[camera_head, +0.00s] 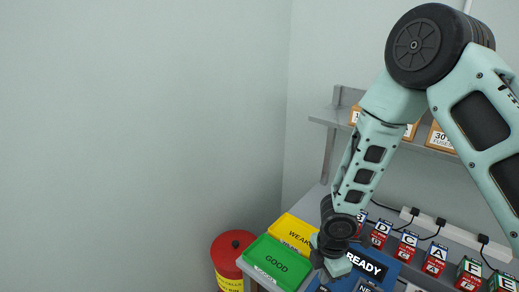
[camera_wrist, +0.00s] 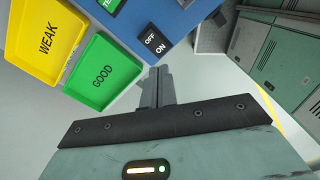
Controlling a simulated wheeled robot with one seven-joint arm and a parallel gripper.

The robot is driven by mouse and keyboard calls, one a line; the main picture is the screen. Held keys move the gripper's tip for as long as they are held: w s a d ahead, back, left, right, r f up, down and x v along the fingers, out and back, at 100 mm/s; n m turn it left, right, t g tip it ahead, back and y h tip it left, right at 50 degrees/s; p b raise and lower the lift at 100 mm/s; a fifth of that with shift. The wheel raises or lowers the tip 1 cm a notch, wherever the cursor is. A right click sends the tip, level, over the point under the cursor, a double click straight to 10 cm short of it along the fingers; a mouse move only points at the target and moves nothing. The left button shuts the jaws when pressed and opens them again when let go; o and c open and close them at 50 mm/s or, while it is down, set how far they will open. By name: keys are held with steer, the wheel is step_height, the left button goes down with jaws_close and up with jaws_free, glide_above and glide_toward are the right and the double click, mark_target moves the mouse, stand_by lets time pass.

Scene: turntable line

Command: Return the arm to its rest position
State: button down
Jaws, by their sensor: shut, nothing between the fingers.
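My arm reaches down from the upper right in the head view, its wrist over the workbench beside the green GOOD tray. My gripper shows in the wrist view (camera_wrist: 158,88); its two fingers are together with nothing between them. In that view it points toward a blue panel (camera_wrist: 178,15) with an OFF/ON switch (camera_wrist: 155,42), apart from the trays.
The green GOOD tray (camera_head: 274,263) and yellow WEAK tray (camera_head: 292,233) sit at the bench's left end. A red bin (camera_head: 229,250) stands left of it. Several labelled blocks line the bench (camera_head: 435,260). A shelf with boxes (camera_head: 439,138) hangs behind. Left is open.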

steer(key=s+a+r+m+b, duration=0.2)
steer(key=s+r+m, duration=0.15)
steer(key=r, duration=0.25)
steer(key=s+a+r+m+b, duration=0.2)
steer(key=s+r+m+b, duration=0.15)
steer(key=r, duration=0.25)
steer(key=s+a+r+m+b, duration=0.1)
steer(key=s+r+m, duration=0.1)
steer(key=s, duration=0.4)
steer(key=s+a+r+m+b, duration=0.1)
steer(key=s+r+m, duration=0.2)
steer(key=s, duration=0.3)
steer(key=shift+m+y, duration=0.4)
